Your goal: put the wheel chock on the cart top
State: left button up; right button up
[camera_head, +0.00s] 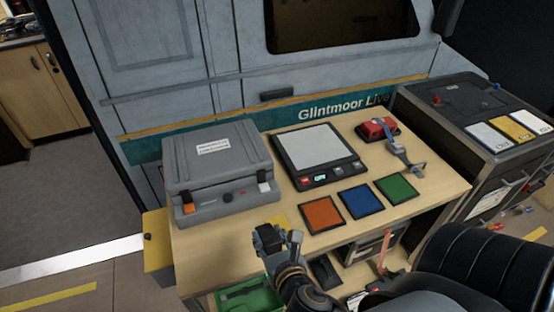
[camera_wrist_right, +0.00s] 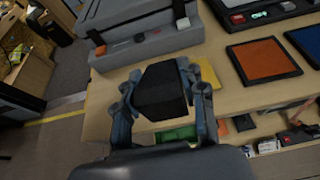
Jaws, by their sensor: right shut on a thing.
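The wheel chock (camera_wrist_right: 160,92) is a black, angular block held between the fingers of my right gripper (camera_wrist_right: 162,100) in the right wrist view. In the head view my right gripper (camera_head: 273,238) and the dark chock (camera_head: 268,236) are at the front edge of a light wooden top (camera_head: 230,230), near a yellow square (camera_head: 277,222) partly hidden by the gripper. The gap between chock and wood is hard to judge. A dark drawer unit (camera_head: 470,110) stands to the right; which of the two is the cart is unclear. My left gripper is out of view.
On the wooden top are a grey case (camera_head: 215,165), a black device with a pale plate (camera_head: 312,150), a red clamp-like item (camera_head: 378,128), and orange (camera_head: 322,215), blue (camera_head: 361,201) and green (camera_head: 394,188) pads. A green tray (camera_head: 250,298) sits below. Bare wood shows at front left.

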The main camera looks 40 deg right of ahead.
jog(key=w+a+f, duration=0.4)
jog(key=w+a, duration=0.1)
jog(key=w, duration=0.3)
send_over(225, 251)
jog(key=f, duration=0.5)
jog(key=shift+s+d+b, duration=0.25)
jog(key=shift+s+b, duration=0.05)
jog(key=shift+w+a+f, duration=0.1)
jog(key=shift+f, duration=0.15)
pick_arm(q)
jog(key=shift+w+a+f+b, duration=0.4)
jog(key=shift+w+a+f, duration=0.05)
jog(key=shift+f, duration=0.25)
pick_arm(e)
jog(key=shift+w+a+f, duration=0.1)
jog(key=shift+w+f, duration=0.05)
jog(key=shift+f, duration=0.75)
jog(key=shift+w+a+f, duration=0.1)
jog(key=shift+f, duration=0.8)
jog(key=shift+f, duration=0.15)
jog(key=o, duration=1.3)
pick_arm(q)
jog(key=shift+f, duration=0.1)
